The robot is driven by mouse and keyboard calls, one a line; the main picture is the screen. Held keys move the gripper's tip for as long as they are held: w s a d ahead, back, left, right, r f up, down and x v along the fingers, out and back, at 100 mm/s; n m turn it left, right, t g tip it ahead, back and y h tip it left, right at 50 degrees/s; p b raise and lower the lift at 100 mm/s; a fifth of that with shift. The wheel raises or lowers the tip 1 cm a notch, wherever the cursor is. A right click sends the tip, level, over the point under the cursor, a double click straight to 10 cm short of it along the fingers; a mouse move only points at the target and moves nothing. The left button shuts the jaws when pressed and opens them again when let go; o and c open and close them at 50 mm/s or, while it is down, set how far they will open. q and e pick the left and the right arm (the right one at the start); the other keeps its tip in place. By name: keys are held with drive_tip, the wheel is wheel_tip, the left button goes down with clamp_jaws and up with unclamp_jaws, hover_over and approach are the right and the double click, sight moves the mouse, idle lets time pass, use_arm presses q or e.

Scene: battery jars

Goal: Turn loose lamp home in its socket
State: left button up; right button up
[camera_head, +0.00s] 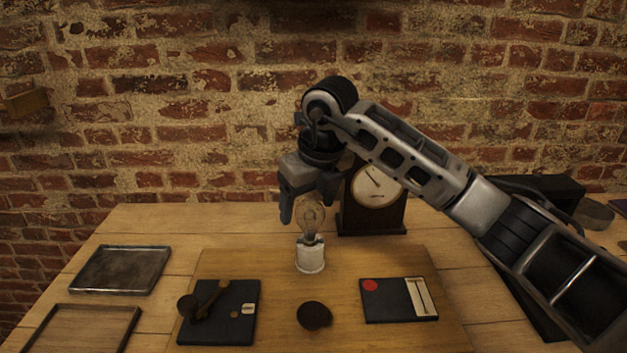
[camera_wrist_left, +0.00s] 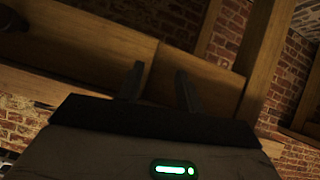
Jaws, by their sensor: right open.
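The lamp (camera_head: 313,216) is a clear glass bulb standing about upright in a white socket (camera_head: 310,258) in the middle of the wooden board. How deep it sits in the socket cannot be told. My right gripper (camera_head: 305,207) points down over the lamp, open, with its fingers at the upper part of the glass. One finger is left of the bulb, and the other is partly hidden behind or beside it. Contact cannot be made out. My left gripper (camera_wrist_left: 160,88) shows only in the left wrist view, with its fingers apart and nothing between them.
A clock-like dial (camera_head: 378,187) in a dark case stands behind the lamp. In front are a black plate with a lever (camera_head: 240,320), a dark round knob (camera_head: 314,316) and a black plate with a red dot (camera_head: 400,301). A metal tray (camera_head: 120,290) and wooden tray (camera_head: 50,312) lie left.

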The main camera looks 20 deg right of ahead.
drive_tip(key=shift+w+f, duration=0.15)
drive_tip(key=shift+f, duration=0.45)
drive_tip(key=c, duration=1.1)
drive_tip(key=m, duration=0.2)
drive_tip(key=shift+r+m+h, duration=0.1)
drive_tip(key=shift+m+h, duration=0.3)
drive_tip(key=shift+c, duration=0.2)
drive_tip(key=m+h, duration=0.1)
drive_tip(key=m, duration=0.2)
drive_tip(key=shift+d+m+p, duration=0.1)
drive_tip(key=shift+m+p, duration=0.25)
drive_tip(key=shift+m, duration=0.05)
drive_tip(key=m, duration=0.2)
drive_tip(key=shift+m+h, duration=0.4)
drive_tip(key=m, duration=0.3)
drive_tip(key=shift+d+m+g+h+p, duration=0.1)
drive_tip(key=shift+m+g+h+p, duration=0.2)
drive_tip(key=shift+g+p, duration=0.1)
